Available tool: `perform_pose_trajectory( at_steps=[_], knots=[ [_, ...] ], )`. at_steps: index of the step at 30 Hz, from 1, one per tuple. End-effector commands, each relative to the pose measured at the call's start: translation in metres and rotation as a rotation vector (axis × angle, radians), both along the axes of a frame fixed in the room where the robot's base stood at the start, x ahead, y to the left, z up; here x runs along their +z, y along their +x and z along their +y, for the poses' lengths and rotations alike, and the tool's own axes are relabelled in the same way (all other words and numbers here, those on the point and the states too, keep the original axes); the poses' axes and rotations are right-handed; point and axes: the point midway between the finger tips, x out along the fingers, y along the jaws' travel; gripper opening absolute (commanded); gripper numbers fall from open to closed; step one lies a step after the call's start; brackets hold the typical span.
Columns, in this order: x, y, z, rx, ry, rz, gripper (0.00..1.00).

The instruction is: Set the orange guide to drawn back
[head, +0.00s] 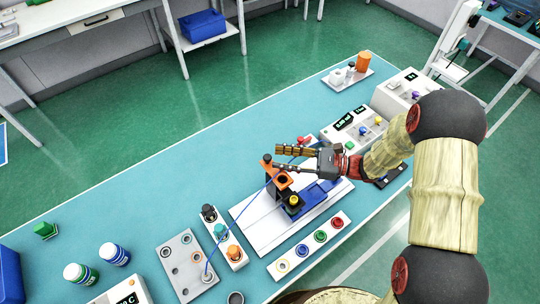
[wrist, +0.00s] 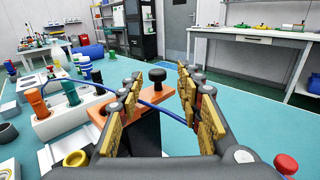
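In the wrist view my gripper (wrist: 160,92) holds nothing. Contact with the knob cannot be told.
A blue cable (head: 235,205) arcs from a grey socket panel (head: 187,266) past the guide and fingers. A yellow knob (head: 293,200) and blue block (head: 322,192) are on the fixture. A button strip (head: 310,247) lies in front. The table behind the guide is clear.

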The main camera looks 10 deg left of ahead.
Motion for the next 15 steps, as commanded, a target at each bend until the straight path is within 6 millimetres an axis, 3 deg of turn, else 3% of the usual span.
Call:
perform_pose_trajectory(
  at_steps=[6,15],
  knots=[
    [0.0,0.004,-0.043,-0.004,0.0,0.001,0.36],
    [-0.001,0.005,-0.067,0.0,-0.001,0.001,0.36]
  ],
)
